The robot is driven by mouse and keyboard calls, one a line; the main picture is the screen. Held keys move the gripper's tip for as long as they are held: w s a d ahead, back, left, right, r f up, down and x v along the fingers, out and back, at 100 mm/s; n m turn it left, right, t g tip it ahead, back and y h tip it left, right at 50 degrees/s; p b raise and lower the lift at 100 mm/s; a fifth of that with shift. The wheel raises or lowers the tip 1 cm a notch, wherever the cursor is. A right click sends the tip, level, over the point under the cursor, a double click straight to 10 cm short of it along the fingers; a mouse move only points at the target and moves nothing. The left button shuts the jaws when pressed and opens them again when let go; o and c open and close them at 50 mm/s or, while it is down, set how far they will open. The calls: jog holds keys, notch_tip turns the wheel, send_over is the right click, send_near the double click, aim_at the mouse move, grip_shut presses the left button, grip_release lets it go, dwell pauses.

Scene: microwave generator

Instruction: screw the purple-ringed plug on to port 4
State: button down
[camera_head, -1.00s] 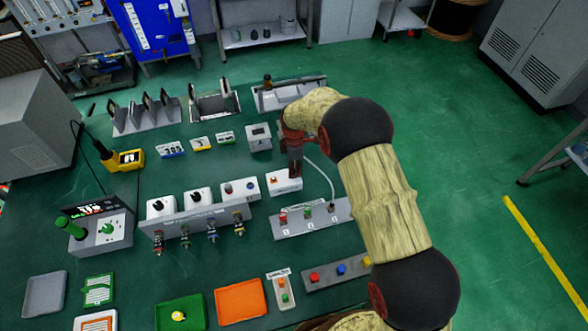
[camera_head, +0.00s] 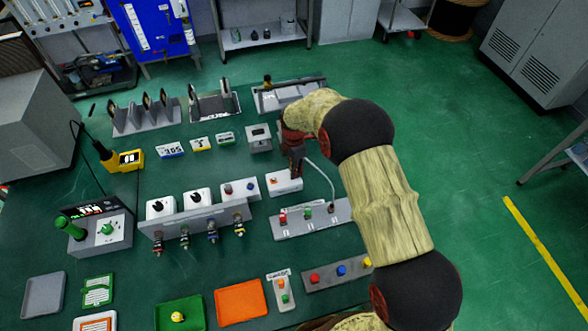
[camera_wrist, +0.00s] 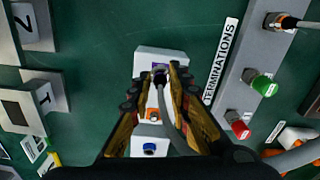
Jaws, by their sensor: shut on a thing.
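In the wrist view my gripper (camera_wrist: 160,82) points down and is shut on the purple-ringed plug (camera_wrist: 159,69), with the grey cable running back from it between the fingers. The plug is over the far end of a small white box (camera_wrist: 172,54). This box also carries an orange-ringed fitting (camera_wrist: 153,114) and a blue one (camera_wrist: 149,148). Whether the plug touches the box is hidden by the fingers. In the head view my gripper (camera_head: 296,160) is just above the white box (camera_head: 286,185), its cable (camera_head: 327,178) arching right. I cannot read a port number 4.
The TERMINATIONS strip (camera_wrist: 222,112) has a red cap (camera_wrist: 238,125), a green cap (camera_wrist: 263,85) and an orange-ringed connector (camera_wrist: 281,21). A panel with several hanging connectors (camera_head: 195,222) stands left. Trays (camera_head: 240,302) lie at the front.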

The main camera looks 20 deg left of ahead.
jog(key=c, duration=1.7)
grip_release()
jog(key=shift+o, duration=0.3)
jog(key=shift+r, duration=0.1)
notch_tip(320, 180, up, 12)
